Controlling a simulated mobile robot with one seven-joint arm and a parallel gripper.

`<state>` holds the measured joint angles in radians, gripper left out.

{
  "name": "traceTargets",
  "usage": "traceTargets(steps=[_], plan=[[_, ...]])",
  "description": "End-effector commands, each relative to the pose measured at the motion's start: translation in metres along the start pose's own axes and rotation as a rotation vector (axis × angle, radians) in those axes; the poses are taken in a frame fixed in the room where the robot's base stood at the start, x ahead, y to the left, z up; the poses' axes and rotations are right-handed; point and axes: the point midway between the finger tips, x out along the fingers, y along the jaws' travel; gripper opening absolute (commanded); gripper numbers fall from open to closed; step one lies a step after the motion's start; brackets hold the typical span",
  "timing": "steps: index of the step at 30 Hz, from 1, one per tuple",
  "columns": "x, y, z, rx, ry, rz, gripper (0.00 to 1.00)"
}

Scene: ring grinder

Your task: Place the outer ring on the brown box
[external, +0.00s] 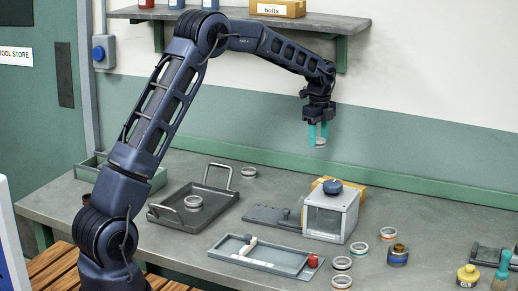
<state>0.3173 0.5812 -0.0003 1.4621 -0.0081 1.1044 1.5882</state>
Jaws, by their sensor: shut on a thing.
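My gripper (318,133) hangs high over the back of the bench, its teal fingers pointing down. It is shut on a small grey ring (320,143), which is held well above the bench. A tan-brown box (357,188) stands on the bench behind the grey grinder housing (331,212), which hides most of it. The gripper and ring are above and slightly left of this box in the picture. Another brown box (278,9), labelled "bolts", sits on the wall shelf.
A dark tray with handles (168,212) holds a ring (193,202); another ring (249,172) lies behind it. A grey shallow tray (284,265) is in front. The back right bench is clear.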

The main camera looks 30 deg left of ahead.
Motion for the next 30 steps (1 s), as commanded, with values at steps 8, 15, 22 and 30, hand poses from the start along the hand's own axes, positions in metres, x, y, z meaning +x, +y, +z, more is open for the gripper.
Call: traceTargets(steps=[8, 15, 22, 30], plan=[[0.014, -0.015, -0.058, 0.118, -0.006, -0.003, 0.18], [0.02, -0.019, -0.075, 0.157, -0.009, -0.005, 0.18], [0.047, -0.019, -0.077, 0.159, -0.008, -0.002, 0.18], [0.083, -0.019, -0.076, 0.158, -0.009, -0.004, 0.18]])
